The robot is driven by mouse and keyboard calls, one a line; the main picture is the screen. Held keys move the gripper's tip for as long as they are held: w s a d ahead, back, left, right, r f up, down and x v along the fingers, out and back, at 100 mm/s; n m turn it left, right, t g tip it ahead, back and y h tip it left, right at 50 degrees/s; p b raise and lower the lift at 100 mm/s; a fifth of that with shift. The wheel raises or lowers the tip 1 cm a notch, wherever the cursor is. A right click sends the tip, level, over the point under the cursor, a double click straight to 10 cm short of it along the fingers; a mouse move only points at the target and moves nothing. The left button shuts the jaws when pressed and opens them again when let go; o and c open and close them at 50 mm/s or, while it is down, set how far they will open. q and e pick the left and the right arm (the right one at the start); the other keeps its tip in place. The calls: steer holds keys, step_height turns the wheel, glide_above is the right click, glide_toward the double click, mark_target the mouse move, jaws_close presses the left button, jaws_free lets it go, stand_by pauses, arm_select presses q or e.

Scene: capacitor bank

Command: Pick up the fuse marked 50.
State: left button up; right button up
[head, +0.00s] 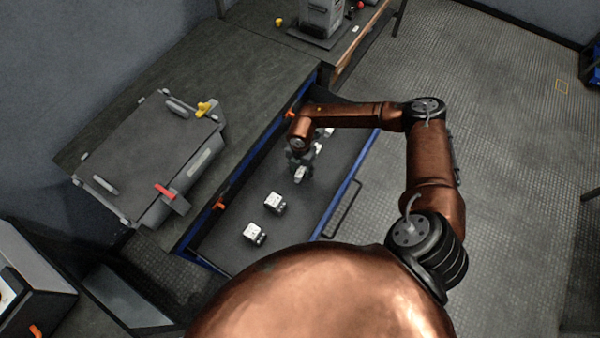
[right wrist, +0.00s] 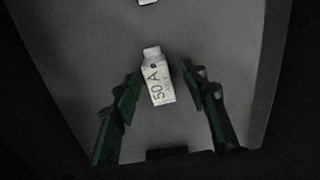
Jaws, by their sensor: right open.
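The fuse marked 50 (right wrist: 158,84) is a small white block with "50 A" printed on its side. In the right wrist view it lies between the fingertips of my right gripper (right wrist: 161,90), which is open. Gaps show on both sides of the fuse. In the head view the same fuse (head: 300,174) sits in the open drawer just under my right gripper (head: 300,163). The gripper points down and partly covers it. My left gripper is not in view.
The drawer (head: 232,228) has a dark floor and blue edges. Two more white fuses (head: 274,203) (head: 254,234) lie nearer, and others (head: 328,132) show partly behind my arm. A grey case (head: 150,150) with a red latch stands on the bench at left.

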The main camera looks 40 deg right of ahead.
steer(key=shift+r, duration=0.1)
steer(key=shift+c, duration=0.3)
jaws_close()
